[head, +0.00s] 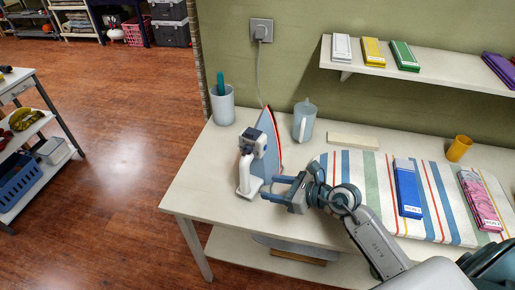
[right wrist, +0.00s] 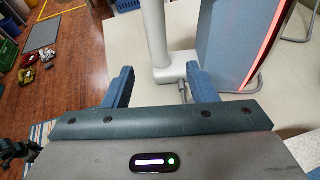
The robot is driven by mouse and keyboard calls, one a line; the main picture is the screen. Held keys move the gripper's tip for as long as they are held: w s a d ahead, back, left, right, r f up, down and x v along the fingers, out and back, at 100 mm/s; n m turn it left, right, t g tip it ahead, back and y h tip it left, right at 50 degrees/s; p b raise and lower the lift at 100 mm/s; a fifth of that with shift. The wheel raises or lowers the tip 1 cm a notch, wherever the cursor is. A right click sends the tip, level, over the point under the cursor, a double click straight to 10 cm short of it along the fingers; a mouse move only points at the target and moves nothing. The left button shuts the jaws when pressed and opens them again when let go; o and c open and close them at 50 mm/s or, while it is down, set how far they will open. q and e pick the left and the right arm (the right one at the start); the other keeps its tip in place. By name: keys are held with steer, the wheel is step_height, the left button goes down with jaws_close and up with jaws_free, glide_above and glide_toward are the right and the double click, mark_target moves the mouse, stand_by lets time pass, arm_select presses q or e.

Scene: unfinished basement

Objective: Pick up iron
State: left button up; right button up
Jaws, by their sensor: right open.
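The iron (head: 267,143) stands upright on its heel on the white table, its blue soleplate edged in red. Its white handle (head: 246,176) faces the front of the table. My right gripper (head: 275,188) is open just right of the handle, with its fingers pointing at it. In the right wrist view, the white handle (right wrist: 154,30) rises ahead of and between the two fingertips (right wrist: 159,75), and the blue body (right wrist: 232,45) with its glowing red edge is to the right. No grip on the handle shows. My left gripper is not in view.
A grey cup with a pen (head: 222,105) stands behind the iron, and a translucent jug (head: 304,122) to its right. A striped cloth (head: 378,200) carries a blue box (head: 407,190) and a pink one (head: 478,200). A cord runs to the wall socket (head: 261,30).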

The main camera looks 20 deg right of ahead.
mark_target(245, 183)
steer(key=shift+w+a+f, duration=0.2)
steer(key=shift+w+f, duration=0.1)
steer(key=shift+w, duration=0.05)
steer(key=p+x, duration=0.1)
steer(key=x, duration=0.3)
steer(key=shift+a, duration=0.15)
steer(key=shift+w+a+f+p, duration=0.15)
steer(key=shift+w+a+p, duration=0.05)
steer(key=shift+w+p, duration=0.1)
steer(key=p+x, duration=0.2)
steer(key=x, duration=0.2)
steer(key=shift+a, duration=0.2)
steer(key=shift+w+a, duration=0.2)
steer(key=shift+w, duration=0.05)
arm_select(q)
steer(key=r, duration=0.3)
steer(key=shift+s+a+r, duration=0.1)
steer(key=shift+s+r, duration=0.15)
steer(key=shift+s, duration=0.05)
arm_select(e)
steer(key=shift+d, duration=0.1)
steer(key=shift+c, duration=0.4)
